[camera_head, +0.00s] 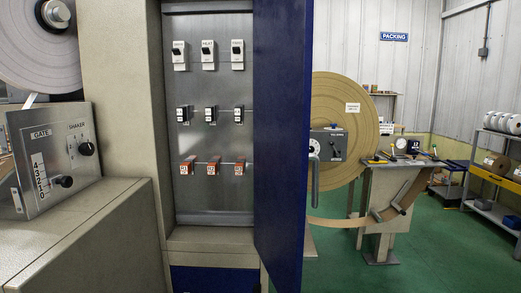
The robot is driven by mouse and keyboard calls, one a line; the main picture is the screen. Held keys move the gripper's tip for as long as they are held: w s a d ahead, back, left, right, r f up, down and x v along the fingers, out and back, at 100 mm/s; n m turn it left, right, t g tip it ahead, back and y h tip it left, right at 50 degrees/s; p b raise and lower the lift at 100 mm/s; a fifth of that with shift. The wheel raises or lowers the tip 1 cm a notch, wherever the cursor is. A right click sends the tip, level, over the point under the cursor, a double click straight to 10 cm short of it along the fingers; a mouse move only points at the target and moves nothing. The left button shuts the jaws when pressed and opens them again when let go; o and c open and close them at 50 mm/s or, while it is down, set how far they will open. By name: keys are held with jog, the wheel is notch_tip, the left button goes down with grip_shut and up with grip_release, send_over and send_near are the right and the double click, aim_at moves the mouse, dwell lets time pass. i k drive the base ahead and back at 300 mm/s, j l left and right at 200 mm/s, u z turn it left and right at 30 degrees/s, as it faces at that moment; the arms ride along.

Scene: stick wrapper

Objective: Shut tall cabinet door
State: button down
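The tall cabinet (120,130) has a beige body and stands left of centre. Its dark blue door (280,140) is hinged on the right side and stands open, swung out toward me. The open front shows a grey metal interior (210,207) with rows of switches and orange-tagged breakers (213,167). The cabinet's far inner edge on the right is hidden by the door. My gripper is not in view.
A beige machine housing (95,240) with a metal control panel (55,157) stands close at the left. A large paper roll (340,105) and a workbench (385,190) stand behind the door. Green floor (440,255) is clear at the right, before the shelves (495,180).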

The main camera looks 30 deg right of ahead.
aim_at(283, 30)
jog(key=i+l, duration=0.1)
jog(key=l, duration=0.35)
jog(key=i+l, duration=0.1)
jog(key=l, duration=0.35)
jog(key=l+z, duration=0.1)
jog(key=l, duration=0.35)
jog(key=i+l, duration=0.2)
jog(key=l, duration=0.2)
jog(key=k+l+z, duration=0.15)
jog(key=l+z, duration=0.15)
jog(key=k+l+z, duration=0.15)
jog(key=l+z, duration=0.15)
jog(key=l, duration=0.15)
jog(key=k+l+z, duration=0.1)
jog(key=l+z, duration=0.15)
jog(key=l, duration=0.15)
jog(key=j, duration=0.35)
jog(key=k+j, duration=0.1)
jog(key=j, duration=0.25)
